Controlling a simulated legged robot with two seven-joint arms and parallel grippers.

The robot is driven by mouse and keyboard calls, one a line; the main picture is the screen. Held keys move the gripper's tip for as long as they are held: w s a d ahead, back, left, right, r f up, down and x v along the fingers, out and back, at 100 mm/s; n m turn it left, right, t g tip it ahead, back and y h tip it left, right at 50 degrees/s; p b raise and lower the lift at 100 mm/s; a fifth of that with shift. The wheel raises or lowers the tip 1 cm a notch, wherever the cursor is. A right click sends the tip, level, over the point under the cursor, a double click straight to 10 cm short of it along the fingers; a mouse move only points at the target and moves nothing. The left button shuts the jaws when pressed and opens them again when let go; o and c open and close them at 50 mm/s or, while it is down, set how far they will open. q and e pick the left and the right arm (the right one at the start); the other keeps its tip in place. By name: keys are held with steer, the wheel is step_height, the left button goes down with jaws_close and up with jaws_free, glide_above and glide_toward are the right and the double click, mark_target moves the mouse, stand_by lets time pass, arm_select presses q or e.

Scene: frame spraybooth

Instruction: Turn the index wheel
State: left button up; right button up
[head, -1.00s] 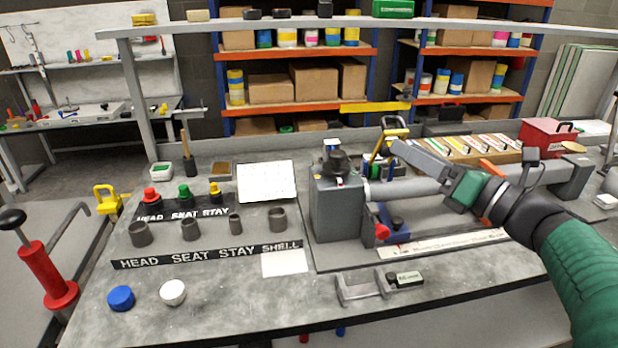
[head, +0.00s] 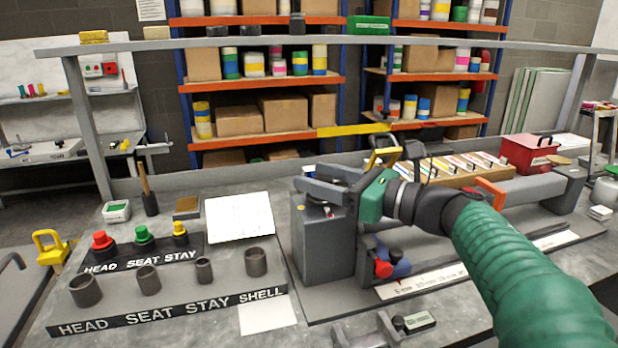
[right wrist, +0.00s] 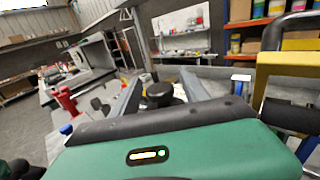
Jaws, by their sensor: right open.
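The index wheel appears to be the dark knob on top of the grey block (head: 322,245) in the middle of the bench. In the head view my gripper covers most of it. In the right wrist view the black knob (right wrist: 160,92) shows between the two grey fingers. My right gripper (head: 308,180) is open above the block, its fingers pointing left on either side of the knob. I cannot tell whether the fingers touch it. My left gripper is not in view.
A grey bar (head: 520,190) runs right from the block. A red-ended clamp handle (head: 384,269) sits below my right wrist. Left of the block are a white sheet (head: 240,216), several grey cups and a label strip (head: 170,312). A rail (head: 300,42) crosses behind.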

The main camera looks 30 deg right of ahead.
steer(key=shift+x, duration=1.25)
steer(key=shift+a, duration=0.1)
jaws_close()
